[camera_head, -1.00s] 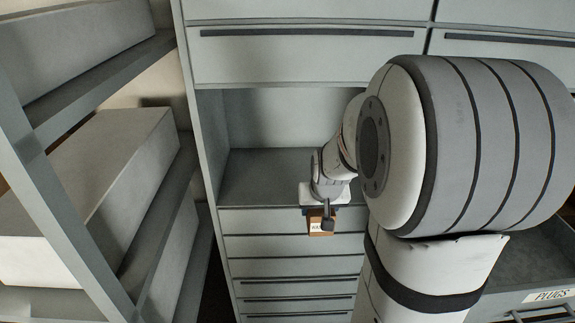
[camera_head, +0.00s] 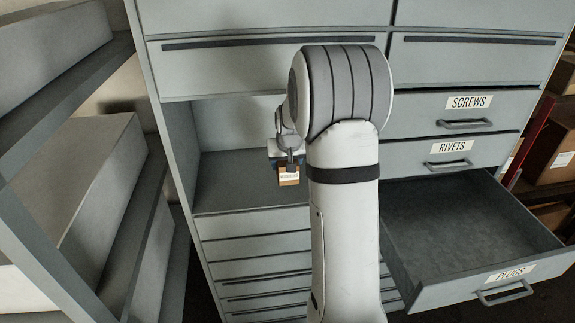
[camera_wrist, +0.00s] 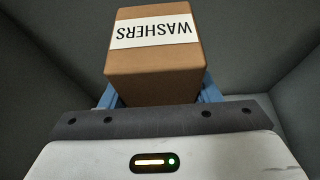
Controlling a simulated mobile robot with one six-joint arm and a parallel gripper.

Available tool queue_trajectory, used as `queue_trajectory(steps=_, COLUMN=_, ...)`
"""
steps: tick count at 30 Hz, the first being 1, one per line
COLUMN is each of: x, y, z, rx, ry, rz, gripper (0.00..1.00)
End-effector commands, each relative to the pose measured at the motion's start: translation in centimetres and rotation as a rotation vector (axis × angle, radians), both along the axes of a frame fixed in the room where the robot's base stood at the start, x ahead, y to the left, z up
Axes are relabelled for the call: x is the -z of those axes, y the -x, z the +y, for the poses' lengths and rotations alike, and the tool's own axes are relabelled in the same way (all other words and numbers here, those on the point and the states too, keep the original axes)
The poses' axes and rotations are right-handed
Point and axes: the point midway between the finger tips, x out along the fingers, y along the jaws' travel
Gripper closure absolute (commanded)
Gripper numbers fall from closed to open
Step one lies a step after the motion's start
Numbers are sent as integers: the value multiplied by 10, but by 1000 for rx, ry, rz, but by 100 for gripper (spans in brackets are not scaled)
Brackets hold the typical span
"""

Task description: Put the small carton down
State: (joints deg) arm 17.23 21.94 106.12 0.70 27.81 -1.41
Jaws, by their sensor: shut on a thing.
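The small carton (camera_head: 289,178) is a brown box with a white label. In the wrist view the carton (camera_wrist: 154,75) fills the upper middle, and its label reads WASHERS, upside down. My gripper (camera_head: 289,164) is shut on it, with blue fingers on both sides of the box in the wrist view (camera_wrist: 157,97). In the head view the carton shows in front of the open compartment (camera_head: 240,178) of the grey cabinet. Whether it touches any surface I cannot tell. Part of the gripper is hidden by my arm.
An open, empty-looking drawer labelled PLUGS (camera_head: 465,235) juts out at the right. Shut drawers labelled SCREWS (camera_head: 468,108) and RIVETS (camera_head: 455,155) are above it. A shelf rack (camera_head: 72,110) with large pale boxes stands close on the left. The compartment floor looks bare.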

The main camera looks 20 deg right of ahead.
Motion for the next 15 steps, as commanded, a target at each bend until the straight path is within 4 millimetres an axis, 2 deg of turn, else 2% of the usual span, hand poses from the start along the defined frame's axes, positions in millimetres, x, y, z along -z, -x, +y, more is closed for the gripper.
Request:
queue_trajectory(steps=5, x=2, y=-10, z=-3, rx=-1, ry=0, rz=1, gripper=74)
queue_trajectory(steps=12, x=32, y=-10, z=-2, rx=-1, ry=0, rz=1, gripper=74)
queue_trajectory(steps=15, x=35, y=-10, z=-2, rx=-1, ry=1, rz=-1, gripper=74)
